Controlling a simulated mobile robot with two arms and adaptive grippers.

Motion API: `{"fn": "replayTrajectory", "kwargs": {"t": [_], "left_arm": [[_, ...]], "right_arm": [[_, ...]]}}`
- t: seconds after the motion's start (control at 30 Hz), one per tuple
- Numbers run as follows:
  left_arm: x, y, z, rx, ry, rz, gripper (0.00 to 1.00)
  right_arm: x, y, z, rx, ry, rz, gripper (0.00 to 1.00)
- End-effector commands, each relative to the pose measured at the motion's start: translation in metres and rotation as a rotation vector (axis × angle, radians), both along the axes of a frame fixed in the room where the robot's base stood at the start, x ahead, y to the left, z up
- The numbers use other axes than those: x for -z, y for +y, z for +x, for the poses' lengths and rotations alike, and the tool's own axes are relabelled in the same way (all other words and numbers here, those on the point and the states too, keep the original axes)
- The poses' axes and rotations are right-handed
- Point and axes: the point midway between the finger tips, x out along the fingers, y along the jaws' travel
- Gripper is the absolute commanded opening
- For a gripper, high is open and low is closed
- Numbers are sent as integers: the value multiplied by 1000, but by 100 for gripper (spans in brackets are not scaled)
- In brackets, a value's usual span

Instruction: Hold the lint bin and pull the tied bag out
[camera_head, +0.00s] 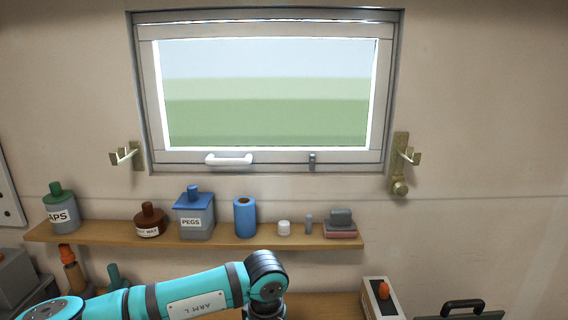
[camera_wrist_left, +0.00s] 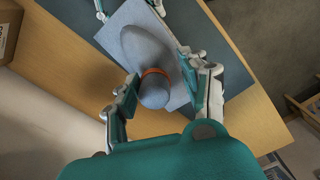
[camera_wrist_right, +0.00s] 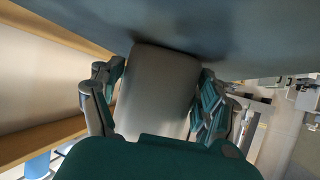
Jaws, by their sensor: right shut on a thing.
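The lint bin (camera_wrist_right: 160,92) is a grey box between the fingers of my right gripper (camera_wrist_right: 155,85) in the right wrist view. That gripper is shut on it. In the left wrist view the bin's pale grey side (camera_wrist_left: 177,97) shows beneath the tied bag (camera_wrist_left: 140,47). The bag is grey and rounded, with an orange tie (camera_wrist_left: 155,72) around its neck and a knob-like end. My left gripper (camera_wrist_left: 163,92) is open, one finger on each side of this end, with a visible gap on the right. Neither gripper shows in the head view, only my left arm.
A dark blue-grey mat (camera_wrist_left: 85,38) lies on a wooden top (camera_wrist_left: 60,60). A wall shelf (camera_head: 120,233) holds several jars and a blue roll (camera_head: 245,217). A window (camera_head: 265,95) is above. A box with an orange knob (camera_head: 380,298) and a black-handled case (camera_head: 470,307) stand at lower right.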

Motion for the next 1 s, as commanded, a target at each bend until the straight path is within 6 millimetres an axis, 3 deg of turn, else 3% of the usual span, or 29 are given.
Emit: {"fn": "replayTrajectory", "kwargs": {"t": [0.03, 0.3, 0.57, 1.0], "left_arm": [[0, 0, 0, 0, 2, 1, 35], [0, 0, -1, 0, 3, 2, 0], [-3, 0, -1, 0, 2, 1, 0], [-24, 1, -1, 0, 3, 2, 0]], "right_arm": [[-1, 0, 1, 2, 1, 2, 37], [-1, 0, 1, 3, 1, 2, 37], [-1, 0, 1, 4, 1, 2, 37], [-1, -1, 1, 5, 1, 2, 37]]}}
